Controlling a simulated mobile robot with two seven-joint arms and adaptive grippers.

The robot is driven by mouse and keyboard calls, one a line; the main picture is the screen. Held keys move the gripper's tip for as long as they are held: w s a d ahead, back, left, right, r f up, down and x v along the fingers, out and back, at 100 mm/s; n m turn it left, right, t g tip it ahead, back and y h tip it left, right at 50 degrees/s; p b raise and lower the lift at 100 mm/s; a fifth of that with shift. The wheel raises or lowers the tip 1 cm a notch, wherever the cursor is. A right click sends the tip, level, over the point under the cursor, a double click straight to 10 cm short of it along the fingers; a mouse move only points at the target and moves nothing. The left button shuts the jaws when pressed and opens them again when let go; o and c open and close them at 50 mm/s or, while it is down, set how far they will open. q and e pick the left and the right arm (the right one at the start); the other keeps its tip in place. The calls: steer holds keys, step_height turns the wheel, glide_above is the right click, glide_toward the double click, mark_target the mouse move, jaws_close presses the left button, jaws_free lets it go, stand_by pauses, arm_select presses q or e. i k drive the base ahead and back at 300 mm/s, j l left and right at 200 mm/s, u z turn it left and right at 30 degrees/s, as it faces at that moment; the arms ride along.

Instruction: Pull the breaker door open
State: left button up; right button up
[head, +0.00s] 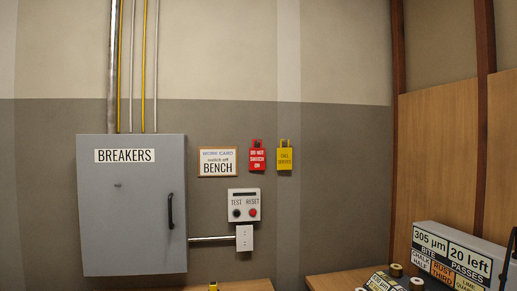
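The breaker door (130,230) is the grey front of a wall cabinet at the left of the head view, with a white "BREAKERS" label (125,156). It looks shut, flush with the cabinet. A dark vertical handle (170,211) sits near its right edge. A small round lock or knob (117,185) sits at the upper middle of the door. Neither of my grippers shows in the head view.
Right of the cabinet are a "BENCH" work card (218,162), red tag (257,156), yellow tag (285,157) and test/reset box (244,204). A conduit (212,239) runs from the cabinet to an outlet (244,238). A wooden bench (328,283) stands lower right.

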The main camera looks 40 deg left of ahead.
mark_target(131, 199)
steer(key=u, duration=2.05)
